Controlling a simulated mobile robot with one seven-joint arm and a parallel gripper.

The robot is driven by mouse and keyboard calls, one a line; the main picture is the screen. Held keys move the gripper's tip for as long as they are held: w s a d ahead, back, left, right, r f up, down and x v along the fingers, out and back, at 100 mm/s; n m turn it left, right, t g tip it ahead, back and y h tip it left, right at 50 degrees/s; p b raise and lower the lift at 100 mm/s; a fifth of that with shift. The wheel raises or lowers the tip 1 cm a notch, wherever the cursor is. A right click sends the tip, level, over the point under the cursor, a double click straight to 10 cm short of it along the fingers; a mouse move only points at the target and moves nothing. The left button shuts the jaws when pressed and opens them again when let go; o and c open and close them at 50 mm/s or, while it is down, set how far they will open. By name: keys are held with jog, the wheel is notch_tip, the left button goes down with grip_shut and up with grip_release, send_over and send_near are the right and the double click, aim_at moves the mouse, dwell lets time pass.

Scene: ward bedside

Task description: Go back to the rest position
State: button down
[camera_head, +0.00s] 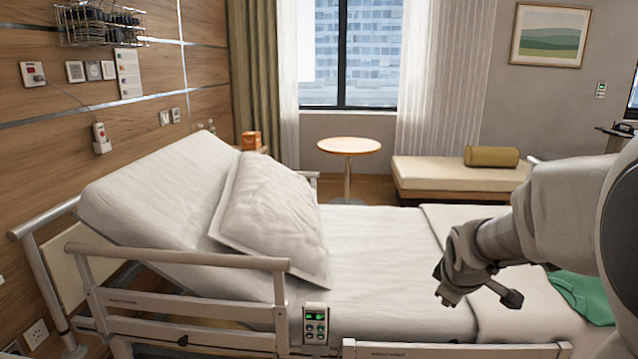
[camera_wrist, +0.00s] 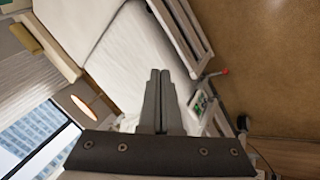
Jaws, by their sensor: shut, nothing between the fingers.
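My gripper (camera_head: 448,299) hangs above the lower half of the bed at the right of the head view, with the arm coming in from the right edge. In the wrist view its two fingers (camera_wrist: 160,74) are together, with nothing held between them. The bed (camera_head: 385,240) has a raised backrest and white sheets, and a white pillow (camera_head: 265,205) leans on the backrest. The bed also shows in the wrist view (camera_wrist: 128,58), beyond the fingers.
The near bed rail (camera_head: 180,257) carries a control panel (camera_head: 315,324) with green lights. A green cloth (camera_head: 590,297) lies at the bed's right, partly behind my arm. A round table (camera_head: 349,146) and a bench (camera_head: 455,176) stand beyond the bed. Brown floor (camera_wrist: 275,70) is clear.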

jog(key=s+a+r+m+y, duration=0.1)
jog(key=s+a+r+m, duration=0.2)
jog(key=s, duration=0.5)
jog(key=s+a+r+m, duration=0.2)
jog(key=s+a+m, duration=0.15)
jog(key=s, duration=0.45)
jog(key=s+a+r+m+y, duration=0.1)
jog(key=s+a+r+m, duration=0.1)
jog(key=s+a, duration=0.45)
notch_tip(320, 180, up, 21)
jog(key=s+d+p, duration=0.1)
jog(key=d+p, duration=0.1)
jog(key=p, duration=1.8)
jog(key=shift+g+p, duration=0.4)
